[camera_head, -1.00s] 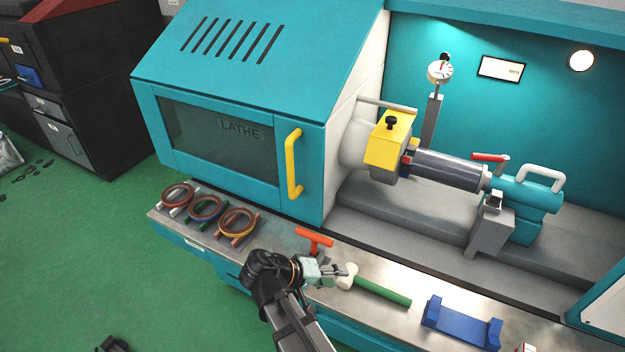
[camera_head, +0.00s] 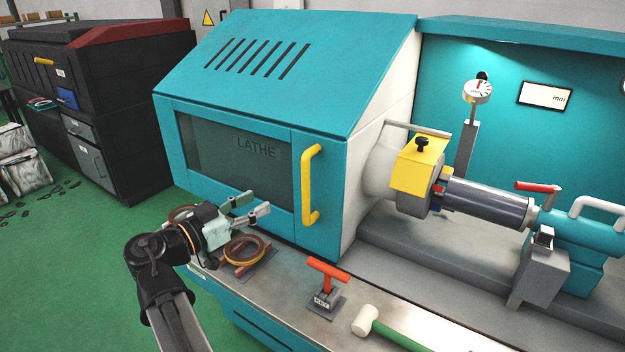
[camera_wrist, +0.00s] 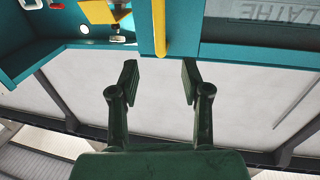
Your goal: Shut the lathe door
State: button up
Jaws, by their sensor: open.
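The lathe door (camera_head: 320,200) is a teal panel with a dark window marked LATHE (camera_head: 235,158). It stands at the left of the machine, leaving the work area at its right open to view. Its yellow upright handle (camera_head: 308,185) is on the door's right part. In the wrist view the handle (camera_wrist: 159,28) lies beyond the fingertips, roughly in line with the space between them. My gripper (camera_head: 254,206) is open and empty, in front of the window and left of the handle. The wrist view shows my two fingers (camera_wrist: 159,78) spread apart, not touching the handle.
The work area holds a chuck with a yellow block (camera_head: 418,170) and a grey cylinder (camera_head: 488,202). On the front ledge are a ringed part (camera_head: 246,250), a red T-handled key (camera_head: 328,274) and a white-headed mallet (camera_head: 366,321). A dark machine (camera_head: 110,110) stands at the left.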

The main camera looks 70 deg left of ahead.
aim_at(303, 179)
jog(key=p+x, duration=0.3)
jog(key=x, duration=1.3)
jog(key=shift+f, duration=0.1)
grip_shut()
